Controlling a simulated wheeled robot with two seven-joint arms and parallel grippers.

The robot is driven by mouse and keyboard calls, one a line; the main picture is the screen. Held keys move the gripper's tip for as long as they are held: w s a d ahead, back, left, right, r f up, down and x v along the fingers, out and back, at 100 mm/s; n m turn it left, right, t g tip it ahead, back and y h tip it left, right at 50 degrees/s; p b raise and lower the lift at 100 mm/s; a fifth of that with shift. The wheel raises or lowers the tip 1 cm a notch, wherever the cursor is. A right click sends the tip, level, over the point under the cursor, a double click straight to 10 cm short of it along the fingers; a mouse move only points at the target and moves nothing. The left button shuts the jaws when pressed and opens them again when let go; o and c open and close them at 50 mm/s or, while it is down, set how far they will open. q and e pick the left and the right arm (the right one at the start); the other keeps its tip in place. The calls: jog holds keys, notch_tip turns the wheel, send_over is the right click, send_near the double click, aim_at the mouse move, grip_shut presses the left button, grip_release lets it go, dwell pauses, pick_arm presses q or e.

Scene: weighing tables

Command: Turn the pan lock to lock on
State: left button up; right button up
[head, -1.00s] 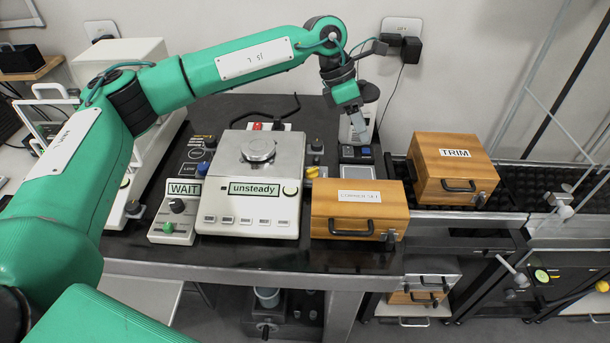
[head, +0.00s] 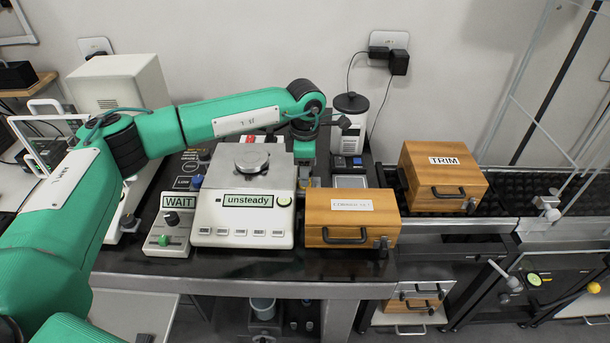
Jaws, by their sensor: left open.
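The balance (head: 243,218) stands on the dark table with a round metal pan (head: 252,162) on top, and its display reads "unsteady". In the earlier frame a yellow lever and a black knob show just right of the balance. Now my left gripper (head: 308,180) points down over that spot and hides most of it, so I cannot tell which is the pan lock or how it is set. The left gripper is open, low beside the balance's right edge. Whether it touches a control cannot be seen. My right gripper is out of view.
A small box (head: 170,240) reading "WAIT" stands left of the balance. A wooden drawer box (head: 350,215) stands close in front of the gripper, and a "TRIM" box (head: 440,175) stands farther right. A white canister (head: 350,125) stands behind the gripper.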

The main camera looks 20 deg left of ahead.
pick_arm(q)
jog(key=shift+f, duration=1.6)
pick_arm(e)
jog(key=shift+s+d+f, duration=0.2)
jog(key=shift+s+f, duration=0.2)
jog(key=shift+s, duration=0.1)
pick_arm(q)
jog(key=c, duration=1)
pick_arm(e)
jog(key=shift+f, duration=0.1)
pick_arm(q)
jog(key=shift+f+n+b, duration=0.1)
jog(key=shift+n+b, duration=0.25)
jog(key=shift+n, duration=1.15)
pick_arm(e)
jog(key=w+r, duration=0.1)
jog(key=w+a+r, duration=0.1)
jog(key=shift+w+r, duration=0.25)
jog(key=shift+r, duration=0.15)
